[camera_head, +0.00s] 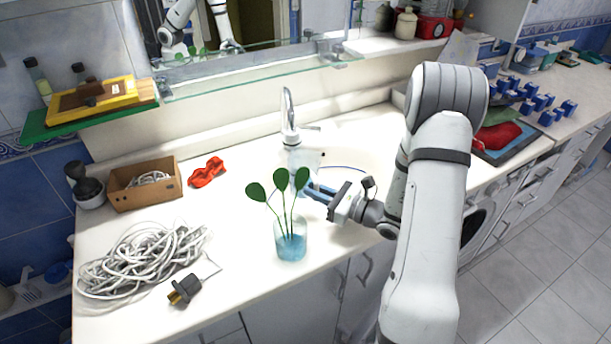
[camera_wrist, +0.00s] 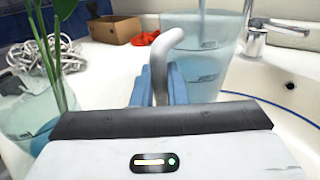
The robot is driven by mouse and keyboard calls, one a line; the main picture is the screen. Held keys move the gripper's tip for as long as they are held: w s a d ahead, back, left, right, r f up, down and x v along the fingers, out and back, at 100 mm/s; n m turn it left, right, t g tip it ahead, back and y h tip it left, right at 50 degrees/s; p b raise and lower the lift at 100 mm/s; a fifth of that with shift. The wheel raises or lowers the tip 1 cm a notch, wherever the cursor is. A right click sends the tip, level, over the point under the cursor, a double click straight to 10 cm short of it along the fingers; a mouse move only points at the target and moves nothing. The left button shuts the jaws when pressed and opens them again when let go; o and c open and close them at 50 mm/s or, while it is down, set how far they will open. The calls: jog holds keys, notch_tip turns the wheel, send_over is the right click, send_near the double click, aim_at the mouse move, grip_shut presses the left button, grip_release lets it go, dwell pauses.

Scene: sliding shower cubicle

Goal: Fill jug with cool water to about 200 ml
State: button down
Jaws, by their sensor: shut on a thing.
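A clear jug (camera_head: 304,160) with a pale handle (camera_wrist: 160,62) stands or is held under the tap spout over the basin. It also shows in the wrist view (camera_wrist: 212,62), with dark marks on its wall and bluish water inside; I cannot read the exact level. My gripper (camera_head: 312,191) is shut on the handle, its blue fingers (camera_wrist: 178,86) on either side of it. The chrome tap (camera_head: 289,118) stands behind the jug, its lever (camera_head: 311,128) pointing right. In the wrist view a stream of water (camera_wrist: 202,10) runs into the jug.
A glass vase (camera_head: 291,242) with water and leafy stems stands close left of my gripper. Coiled white cable (camera_head: 145,258), a dark plug (camera_head: 185,289), a cardboard box (camera_head: 143,185) and a red item (camera_head: 207,172) lie on the left counter. A glass shelf (camera_head: 255,68) hangs above.

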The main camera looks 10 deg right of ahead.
jog(key=shift+s+d, duration=0.3)
jog(key=shift+s, duration=0.25)
jog(key=shift+s+d, duration=0.25)
jog(key=shift+s, duration=0.3)
jog(key=shift+r, duration=0.1)
jog(key=s+d+r+p, duration=0.1)
jog(key=s+d+r, duration=0.2)
jog(key=s, duration=0.4)
jog(key=shift+d+r+p, duration=0.2)
jog(key=shift+d+p, duration=0.15)
jog(key=shift+p, duration=0.05)
dwell(0.4)
